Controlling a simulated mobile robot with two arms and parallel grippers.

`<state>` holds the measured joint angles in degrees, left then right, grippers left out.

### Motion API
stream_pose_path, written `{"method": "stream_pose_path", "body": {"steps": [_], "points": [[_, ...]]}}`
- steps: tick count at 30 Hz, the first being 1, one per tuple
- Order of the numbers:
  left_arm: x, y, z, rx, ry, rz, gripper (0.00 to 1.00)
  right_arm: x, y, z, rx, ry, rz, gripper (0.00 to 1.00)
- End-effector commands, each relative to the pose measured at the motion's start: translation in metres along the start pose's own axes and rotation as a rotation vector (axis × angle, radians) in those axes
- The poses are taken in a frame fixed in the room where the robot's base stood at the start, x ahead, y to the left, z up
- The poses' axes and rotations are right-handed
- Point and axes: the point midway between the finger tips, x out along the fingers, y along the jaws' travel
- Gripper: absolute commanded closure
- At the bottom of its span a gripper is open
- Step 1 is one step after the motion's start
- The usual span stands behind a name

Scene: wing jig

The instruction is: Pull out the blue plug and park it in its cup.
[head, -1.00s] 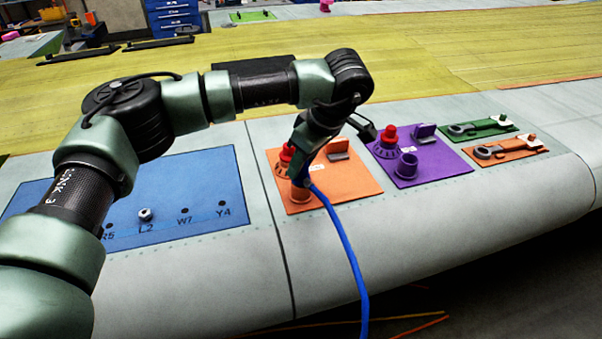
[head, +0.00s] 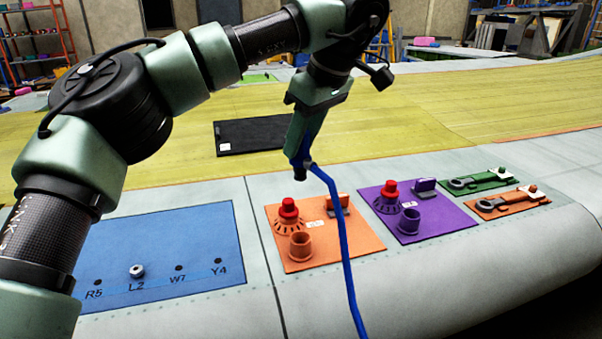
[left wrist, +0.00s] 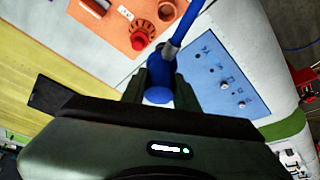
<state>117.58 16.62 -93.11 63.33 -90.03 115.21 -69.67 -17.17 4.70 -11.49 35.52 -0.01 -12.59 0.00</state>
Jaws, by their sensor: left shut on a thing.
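My left gripper (head: 303,160) is shut on the blue plug (left wrist: 160,72), which shows between the fingers in the left wrist view. In the head view it hangs above the orange panel, clear of it, with fingers pointing down. A blue cable (head: 338,215) runs from the plug down past the panel's front. An orange cup (head: 300,246) stands open on the orange panel (head: 350,245), below the gripper. A purple cup (head: 408,222) stands open on the purple panel (head: 450,210). My right gripper is out of view.
Red-topped round fittings stand behind the orange cup (head: 288,209) and purple cup (head: 386,190). Upright tabs stand by them on the orange panel (head: 337,205) and purple panel (head: 424,188). A blue labelled panel (head: 165,245) lies left; a black pad (head: 255,135) lies behind.

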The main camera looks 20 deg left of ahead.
Motion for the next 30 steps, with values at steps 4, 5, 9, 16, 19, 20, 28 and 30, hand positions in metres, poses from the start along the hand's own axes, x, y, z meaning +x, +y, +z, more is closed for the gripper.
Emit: {"method": "stream_pose_path", "body": {"steps": [4, 5, 9, 16, 19, 20, 28, 30], "points": [[-0.018, 0.000, -0.007, -0.001, 0.002, 0.000, 1.00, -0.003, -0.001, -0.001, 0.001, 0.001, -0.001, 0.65], [-0.019, 0.000, -0.008, -0.001, 0.002, 0.000, 1.00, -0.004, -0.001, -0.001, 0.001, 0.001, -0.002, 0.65], [-0.027, 0.000, -0.011, 0.000, 0.000, 0.000, 1.00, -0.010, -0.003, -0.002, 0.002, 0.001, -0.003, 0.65], [-0.034, 0.000, -0.015, 0.000, 0.000, 0.000, 1.00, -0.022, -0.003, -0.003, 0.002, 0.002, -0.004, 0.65], [-0.037, 0.000, -0.016, 0.000, 0.000, 0.000, 1.00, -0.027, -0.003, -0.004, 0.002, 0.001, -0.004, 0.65], [-0.038, 0.000, -0.016, 0.000, 0.000, 0.000, 1.00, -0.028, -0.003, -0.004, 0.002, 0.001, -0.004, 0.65], [-0.047, 0.000, -0.020, 0.000, 0.000, 0.000, 1.00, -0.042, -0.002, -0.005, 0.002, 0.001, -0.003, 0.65], [-0.049, 0.000, -0.021, 0.000, 0.000, 0.000, 1.00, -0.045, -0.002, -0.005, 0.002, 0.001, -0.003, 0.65]]}}
